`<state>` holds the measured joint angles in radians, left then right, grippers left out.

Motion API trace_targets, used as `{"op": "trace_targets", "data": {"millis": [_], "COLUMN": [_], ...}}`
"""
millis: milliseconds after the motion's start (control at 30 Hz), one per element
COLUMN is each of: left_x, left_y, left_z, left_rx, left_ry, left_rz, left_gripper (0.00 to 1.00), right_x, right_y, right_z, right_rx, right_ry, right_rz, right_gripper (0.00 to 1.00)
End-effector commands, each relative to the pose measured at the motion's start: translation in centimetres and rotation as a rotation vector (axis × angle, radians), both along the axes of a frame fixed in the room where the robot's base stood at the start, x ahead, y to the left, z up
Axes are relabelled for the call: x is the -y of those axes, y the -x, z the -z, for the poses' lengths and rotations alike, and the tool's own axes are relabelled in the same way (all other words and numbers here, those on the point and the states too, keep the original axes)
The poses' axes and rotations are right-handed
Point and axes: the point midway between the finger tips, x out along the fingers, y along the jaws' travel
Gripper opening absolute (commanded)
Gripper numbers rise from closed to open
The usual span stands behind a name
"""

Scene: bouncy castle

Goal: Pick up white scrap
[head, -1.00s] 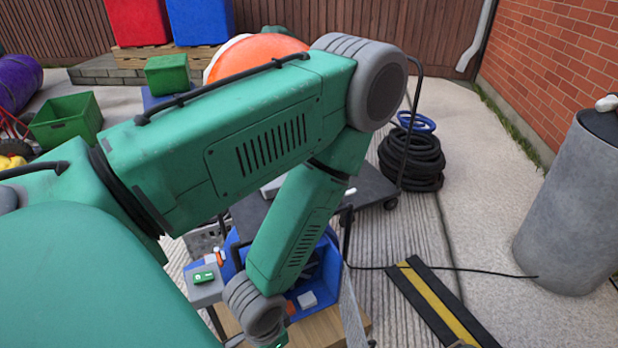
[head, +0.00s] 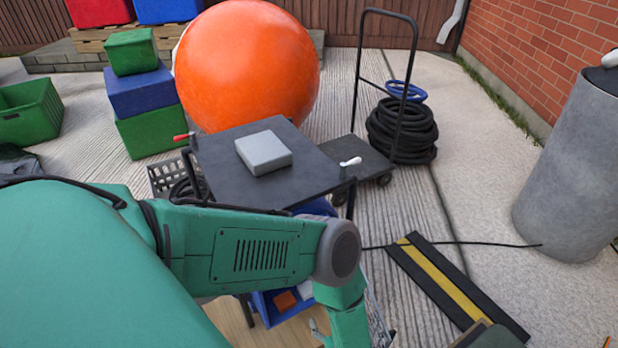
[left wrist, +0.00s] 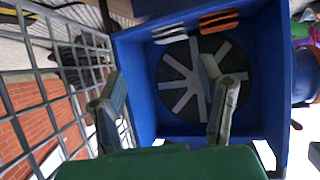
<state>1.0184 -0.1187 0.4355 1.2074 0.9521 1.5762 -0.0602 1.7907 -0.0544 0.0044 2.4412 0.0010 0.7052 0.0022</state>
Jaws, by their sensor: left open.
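A white scrap (head: 306,289) shows in the head view inside the blue bin (head: 262,308), beside an orange piece (head: 285,300); my arm partly covers the bin. In the left wrist view a pale ribbed piece (left wrist: 168,34), likely this scrap, lies near the bin's upper wall, left of the orange piece (left wrist: 219,20). My left gripper (left wrist: 166,108) is open, its two fingers spread over the blue bin (left wrist: 143,75) with nothing between them. In the head view it is mostly hidden by my forearm. My right gripper is not in view.
A wire grid (left wrist: 45,100) stands close beside the left finger. A dark cart top (head: 215,160) with a grey block (head: 264,152) stands behind the bin. A large orange ball (head: 245,65) is beyond it. A black and yellow strip (head: 455,285) lies on the right.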

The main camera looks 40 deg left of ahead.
Motion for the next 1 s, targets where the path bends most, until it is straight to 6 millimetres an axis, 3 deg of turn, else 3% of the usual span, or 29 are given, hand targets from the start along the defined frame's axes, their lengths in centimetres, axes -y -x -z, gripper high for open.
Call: {"op": "trace_targets", "data": {"millis": [167, 500, 833, 1000], "left_x": [-1.1, -6.1, -8.0, -10.1], "left_y": [0.4, -2.2, -3.3, -4.4], "left_z": [0.6, 3.3, 4.1, 5.1], "left_rx": [0.013, 0.013, 0.014, 0.013], "left_ry": [-0.032, -0.033, -0.031, -0.032], "left_rz": [-0.069, -0.067, -0.065, -0.066], "left_gripper": [0.62, 0.62, 0.62, 0.62], "right_x": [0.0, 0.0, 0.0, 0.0], "right_y": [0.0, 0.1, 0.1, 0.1], "right_z": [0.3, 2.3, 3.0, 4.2], "right_rx": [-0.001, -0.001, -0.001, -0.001], "right_ry": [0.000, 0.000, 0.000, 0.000], "right_rz": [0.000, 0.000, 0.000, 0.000], "right_gripper": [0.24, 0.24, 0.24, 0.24]}}
